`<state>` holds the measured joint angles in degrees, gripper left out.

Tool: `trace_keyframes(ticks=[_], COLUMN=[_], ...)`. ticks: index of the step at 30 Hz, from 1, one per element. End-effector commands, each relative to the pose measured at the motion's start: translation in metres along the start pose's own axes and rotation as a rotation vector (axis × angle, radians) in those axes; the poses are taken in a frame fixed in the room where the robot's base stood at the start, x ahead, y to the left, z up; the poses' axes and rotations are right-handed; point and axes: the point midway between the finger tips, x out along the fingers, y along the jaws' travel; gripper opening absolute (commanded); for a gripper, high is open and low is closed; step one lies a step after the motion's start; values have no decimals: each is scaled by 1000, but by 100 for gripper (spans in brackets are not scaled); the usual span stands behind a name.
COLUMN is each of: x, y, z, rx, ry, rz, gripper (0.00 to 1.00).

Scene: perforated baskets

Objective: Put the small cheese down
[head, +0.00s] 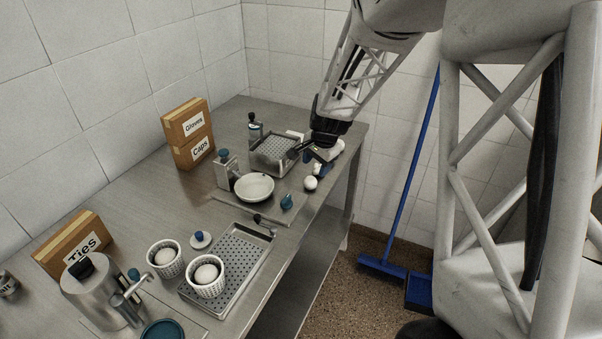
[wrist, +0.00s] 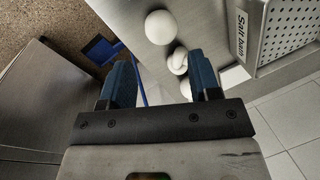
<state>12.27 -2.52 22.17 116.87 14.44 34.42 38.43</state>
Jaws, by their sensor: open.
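My gripper (head: 316,155) is open above the far right end of the steel table, and its two fingers (wrist: 162,80) stand apart in the wrist view. A smooth white round cheese (wrist: 160,27) lies on the table beyond the fingertips; it also shows in the head view (head: 310,183). Smaller white rounded shapes (wrist: 178,62) lie close to the right finger, partly hidden by it. I cannot tell whether they touch the finger. Two white perforated baskets, one left (head: 157,271) and one right (head: 202,292), each hold a white cheese near the front.
A perforated steel tray, marked Salt bath in the wrist view (wrist: 242,45), stands beside my gripper. A white plate (head: 254,188), a grater-like box (head: 227,175) and a drain tray (head: 250,263) are nearer. Cartons (head: 188,133) stand at the wall. The table's right edge is close.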

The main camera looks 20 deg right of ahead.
Motion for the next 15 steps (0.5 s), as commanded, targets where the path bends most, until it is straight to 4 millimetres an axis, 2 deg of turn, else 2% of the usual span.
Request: trace_keyframes(ticks=[15], x=[8], y=[0], z=[-2], rx=[9], ry=[-2], rz=[1], gripper=[57])
